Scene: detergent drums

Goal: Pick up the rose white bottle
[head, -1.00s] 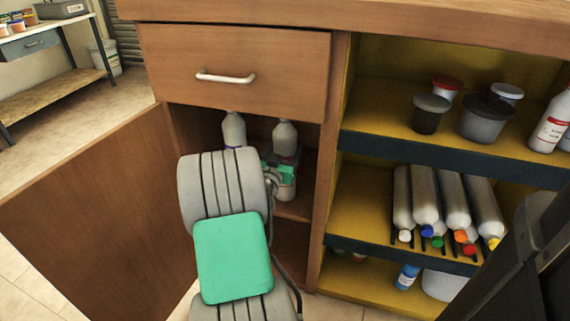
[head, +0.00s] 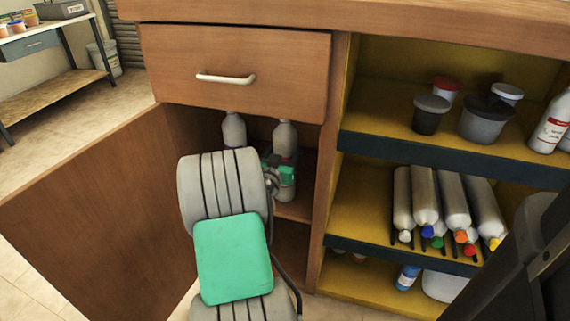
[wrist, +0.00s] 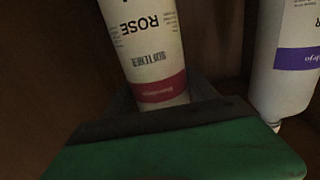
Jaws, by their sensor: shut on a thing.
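The rose white bottle (head: 284,135) stands upright inside the open cabinet under the drawer, on the right in the head view. In the wrist view the rose white bottle (wrist: 148,55) shows the word ROSE and a dark pink band, upside down in the picture. My gripper (head: 286,173), with green parts, is around this bottle and shut on it. In the wrist view my gripper (wrist: 160,122) crosses the end of the bottle with the pink band. The fingertips are partly hidden, and I cannot tell whether the bottle is lifted off the shelf.
A second white bottle (head: 233,130) with a purple band stands to the left in the cabinet; it also shows in the wrist view (wrist: 288,62). The open door (head: 95,215) is on the left, the drawer (head: 235,60) above. Yellow shelves (head: 360,190) hold bottles and tubs.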

